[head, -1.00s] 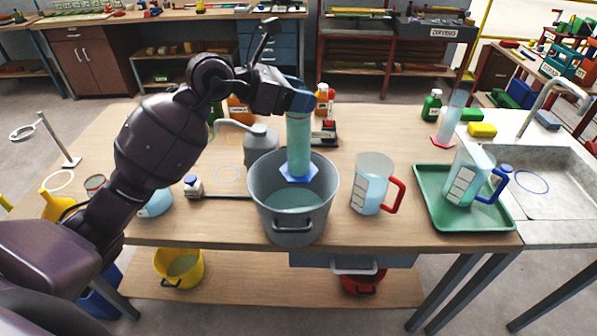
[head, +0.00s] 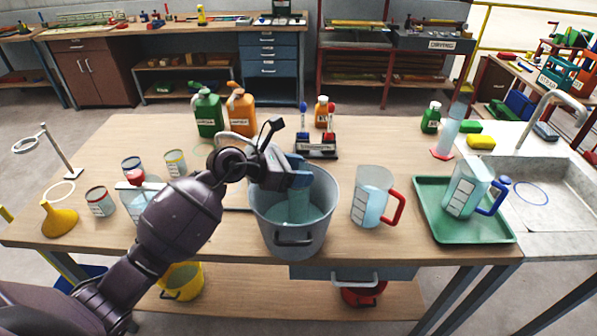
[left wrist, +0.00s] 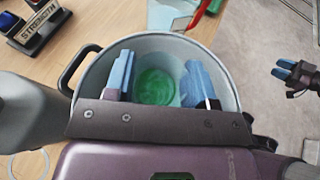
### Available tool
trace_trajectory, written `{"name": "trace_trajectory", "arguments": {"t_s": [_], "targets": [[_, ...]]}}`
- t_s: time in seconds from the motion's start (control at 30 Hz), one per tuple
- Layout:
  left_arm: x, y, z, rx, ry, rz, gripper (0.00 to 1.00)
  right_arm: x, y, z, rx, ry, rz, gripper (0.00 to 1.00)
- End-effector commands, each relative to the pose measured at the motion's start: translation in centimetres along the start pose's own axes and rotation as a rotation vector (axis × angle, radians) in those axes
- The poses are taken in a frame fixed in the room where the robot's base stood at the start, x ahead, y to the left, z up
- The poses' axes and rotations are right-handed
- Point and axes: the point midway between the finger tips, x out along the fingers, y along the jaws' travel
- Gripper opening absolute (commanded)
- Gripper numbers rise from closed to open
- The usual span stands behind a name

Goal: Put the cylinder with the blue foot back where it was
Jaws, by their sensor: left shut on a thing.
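My left gripper (head: 297,176) is shut on the upper part of a clear cylinder (head: 299,206) with pale blue-green contents. The cylinder stands about upright inside the grey bucket (head: 262,218). Its blue foot is hidden, down in the bucket's liquid. In the left wrist view, the blue fingers of my left gripper (left wrist: 160,82) lie either side of the cylinder (left wrist: 157,88), over the bucket. My right gripper (left wrist: 297,74) is small at the right of that view, away from the bucket; its opening is unclear.
A red-handled jug (head: 371,200) stands right of the bucket. A green tray (head: 430,222) holds a blue-handled jug (head: 462,190). A red-footed cylinder (head: 451,130) stands behind. A black rack (head: 317,148) and bottles are at the back; cans and a yellow funnel (head: 59,218) are left.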

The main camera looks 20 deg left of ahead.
Motion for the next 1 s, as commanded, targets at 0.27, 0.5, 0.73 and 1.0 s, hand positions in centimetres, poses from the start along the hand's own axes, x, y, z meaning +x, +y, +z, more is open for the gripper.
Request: {"name": "trace_trajectory", "arguments": {"t_s": [0.27,0.5,0.73,1.0], "targets": [[0.23,0.0,-0.51,0.001,-0.001,0.0,0.0,0.17,-0.05,-0.37,0.0,0.007,-0.001,0.43],[0.38,0.01,-0.92,0.001,-0.001,0.0,0.0,0.32,-0.08,-0.12,0.0,0.007,-0.001,0.43],[0.34,0.0,-0.81,0.001,-0.001,0.0,0.76,0.19,-0.06,-0.15,0.0,0.006,-0.001,0.43],[0.26,-0.01,-0.58,0.001,-0.001,0.0,0.76,-0.15,0.01,0.09,0.0,-0.002,0.0,0.43]]}}
